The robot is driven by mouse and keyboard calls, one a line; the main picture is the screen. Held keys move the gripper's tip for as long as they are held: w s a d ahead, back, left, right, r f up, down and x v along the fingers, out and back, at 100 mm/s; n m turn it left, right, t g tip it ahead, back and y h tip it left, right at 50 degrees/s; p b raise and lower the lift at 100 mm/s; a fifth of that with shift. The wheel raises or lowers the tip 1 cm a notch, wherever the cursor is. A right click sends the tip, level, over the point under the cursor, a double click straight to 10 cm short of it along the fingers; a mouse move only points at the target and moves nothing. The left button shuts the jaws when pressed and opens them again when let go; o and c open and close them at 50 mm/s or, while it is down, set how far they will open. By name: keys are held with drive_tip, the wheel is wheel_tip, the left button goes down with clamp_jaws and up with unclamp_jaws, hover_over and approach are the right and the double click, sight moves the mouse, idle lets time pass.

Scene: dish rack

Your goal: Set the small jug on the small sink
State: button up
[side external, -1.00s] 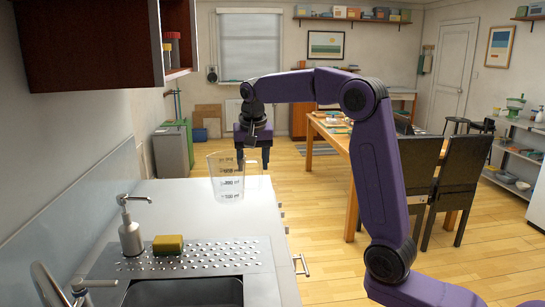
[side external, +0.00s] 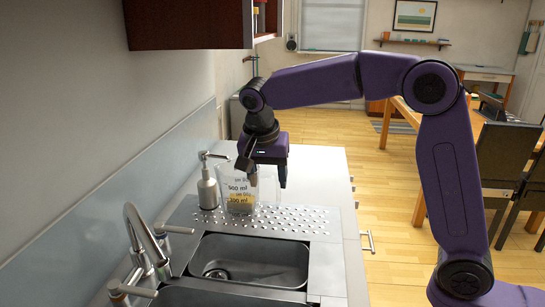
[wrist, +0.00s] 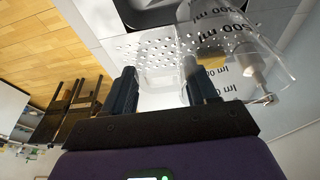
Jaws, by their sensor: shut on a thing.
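The small jug (side external: 232,184) is clear, with dark volume marks. The gap under the jug is hard to judge. A steel sink basin (side external: 290,277) lies nearer the camera than the jug; part of another shows at the bottom edge. Which basin is smaller is unclear.
A soap dispenser (side external: 207,190) stands left of the jug. The sponge (side external: 236,205) shows through the glass. A faucet (side external: 140,230) rises left of the basins. A dark red cabinet (side external: 188,25) hangs above the counter. The visible basin is empty.

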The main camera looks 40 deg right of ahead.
wheel_tip(320, 180, down, 17)
idle(0.4)
drive_tip(key=shift+f, duration=2.55)
drive_tip(key=shift+f, duration=0.9)
drive_tip(key=o, duration=1.5)
drive_tip(key=shift+r, duration=0.1)
